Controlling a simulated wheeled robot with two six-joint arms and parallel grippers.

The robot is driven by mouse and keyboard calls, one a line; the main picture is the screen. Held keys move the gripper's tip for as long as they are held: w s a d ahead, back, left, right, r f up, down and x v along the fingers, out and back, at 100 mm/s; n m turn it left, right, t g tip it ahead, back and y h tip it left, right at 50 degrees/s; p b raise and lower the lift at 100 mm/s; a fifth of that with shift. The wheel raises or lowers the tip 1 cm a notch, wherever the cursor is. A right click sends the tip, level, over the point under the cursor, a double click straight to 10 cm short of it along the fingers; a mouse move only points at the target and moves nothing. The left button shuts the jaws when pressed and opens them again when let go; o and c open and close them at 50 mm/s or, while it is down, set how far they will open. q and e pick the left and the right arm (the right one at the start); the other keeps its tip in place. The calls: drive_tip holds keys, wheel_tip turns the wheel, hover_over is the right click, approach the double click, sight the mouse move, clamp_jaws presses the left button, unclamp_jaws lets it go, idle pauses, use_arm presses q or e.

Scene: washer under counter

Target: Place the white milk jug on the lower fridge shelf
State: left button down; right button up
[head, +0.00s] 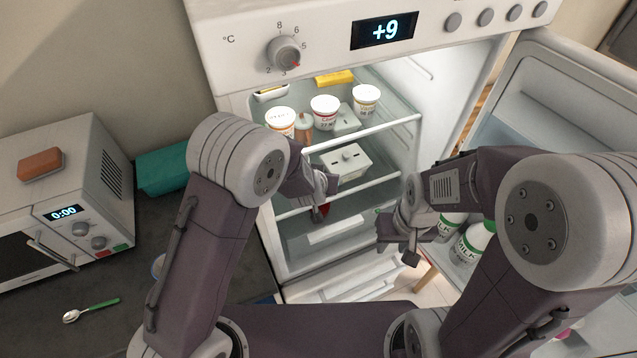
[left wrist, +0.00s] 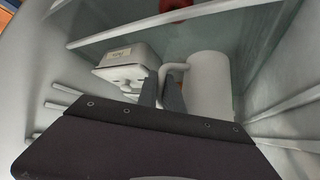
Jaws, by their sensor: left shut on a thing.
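The white milk jug (left wrist: 208,85) shows in the left wrist view, with its handle toward my left gripper (left wrist: 165,95). The left gripper's fingers are shut on the handle. In the head view my left gripper (head: 322,190) reaches into the open fridge, and I cannot make out the jug there. The lower fridge shelf (head: 372,186) has a pale front edge just by the left gripper. My right gripper (head: 399,250) is open and empty in front of the fridge, near the door side. Whether the jug touches a shelf is not clear.
A white box (head: 345,162) is in the fridge and shows beside the jug in the left wrist view (left wrist: 128,68). Several yogurt cups (head: 325,112) stand on the upper shelf. Milk bottles (head: 470,243) stand in the open door (head: 560,95). A microwave (head: 70,190) is at left.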

use_arm(q)
drive_tip(key=shift+w+a, duration=0.2)
drive_tip(key=shift+w, duration=0.2)
drive_tip(key=shift+w+f+b, duration=0.15)
drive_tip(key=shift+f+b, duration=0.2)
drive_tip(key=shift+b, duration=0.15)
wheel_tip(320, 180, down, 3)
drive_tip(key=b, duration=0.3)
drive_tip(key=shift+f, duration=0.1)
drive_tip(key=shift+r, duration=0.25)
drive_tip(key=shift+f, duration=0.25)
drive_tip(key=c, duration=1.5)
unclamp_jaws()
drive_tip(key=shift+r, duration=0.15)
